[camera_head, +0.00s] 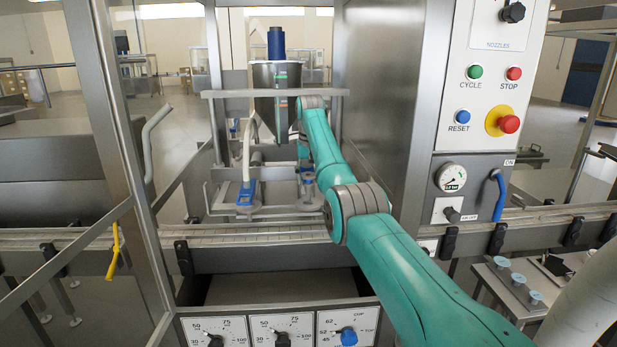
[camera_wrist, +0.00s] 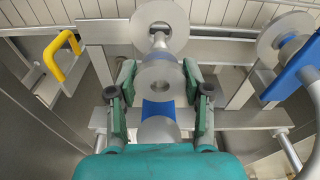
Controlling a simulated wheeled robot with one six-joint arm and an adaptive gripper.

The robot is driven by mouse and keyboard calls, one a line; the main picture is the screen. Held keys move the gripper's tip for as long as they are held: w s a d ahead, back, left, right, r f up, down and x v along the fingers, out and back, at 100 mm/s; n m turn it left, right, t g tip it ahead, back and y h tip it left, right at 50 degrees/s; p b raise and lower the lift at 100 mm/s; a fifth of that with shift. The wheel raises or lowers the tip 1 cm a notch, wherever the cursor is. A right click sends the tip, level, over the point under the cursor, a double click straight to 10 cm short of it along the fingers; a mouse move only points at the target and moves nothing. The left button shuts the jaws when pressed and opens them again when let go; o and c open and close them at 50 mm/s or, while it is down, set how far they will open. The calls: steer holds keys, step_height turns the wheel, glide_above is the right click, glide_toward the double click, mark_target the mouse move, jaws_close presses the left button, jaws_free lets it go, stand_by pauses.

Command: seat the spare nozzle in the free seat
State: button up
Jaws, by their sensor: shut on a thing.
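In the wrist view my gripper (camera_wrist: 160,92) has its two green fingers closed on either side of the spare nozzle (camera_wrist: 157,110), a grey metal piece with a blue band and a wide round flange. Just beyond it, in line with it, is a grey round plate with a short stem (camera_wrist: 160,22), which looks like the free seat. I cannot tell whether the nozzle touches it. In the head view my arm's end is by the filler below the hopper (camera_head: 272,78), and the gripper and held nozzle are mostly hidden there.
A fitted nozzle with a blue clamp (camera_head: 246,192) stands left in the head view. A yellow handle (camera_wrist: 62,58) is at the wrist view's left. The conveyor (camera_head: 250,236) runs in front of the filler. A side table with small blue-topped pieces (camera_head: 518,279) stands at right.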

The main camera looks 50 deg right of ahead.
mark_target(308, 200)
steer(key=shift+f, duration=3.2)
stand_by(1.0)
steer(key=o, duration=1.4)
steer(key=o, duration=0.4)
steer(key=shift+r, duration=3.5)
